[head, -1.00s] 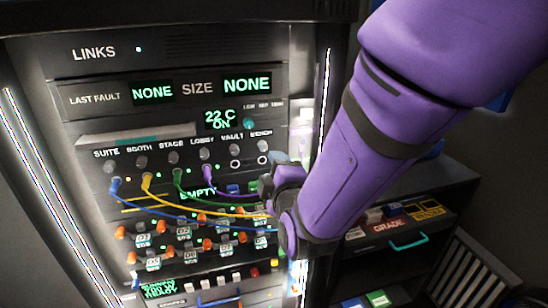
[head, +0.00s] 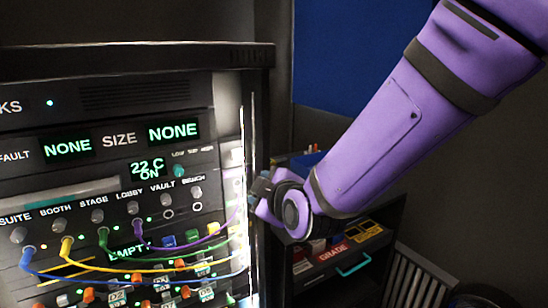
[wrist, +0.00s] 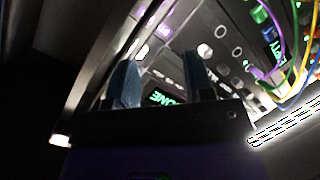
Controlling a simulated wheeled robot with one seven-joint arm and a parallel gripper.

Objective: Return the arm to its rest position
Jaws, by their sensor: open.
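My purple arm reaches in from the upper right in the head view. Its wrist end, with my gripper (head: 262,188), is in front of the right edge of the tall rack panel (head: 110,105). In the wrist view my gripper (wrist: 160,80) shows two blue-grey fingers standing apart with nothing between them. The panel face and a green lit display (wrist: 168,98) show beyond the fingers. I cannot tell from these views how close the gripper is to the rack's edge.
Blue, yellow, green and purple cables (head: 130,262) hang from sockets on the panel. A dark shelf unit (head: 335,275) with a red GRADE label stands right of the rack. A blue board (head: 350,60) is on the back wall. A slatted white rack (head: 415,275) stands lower right.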

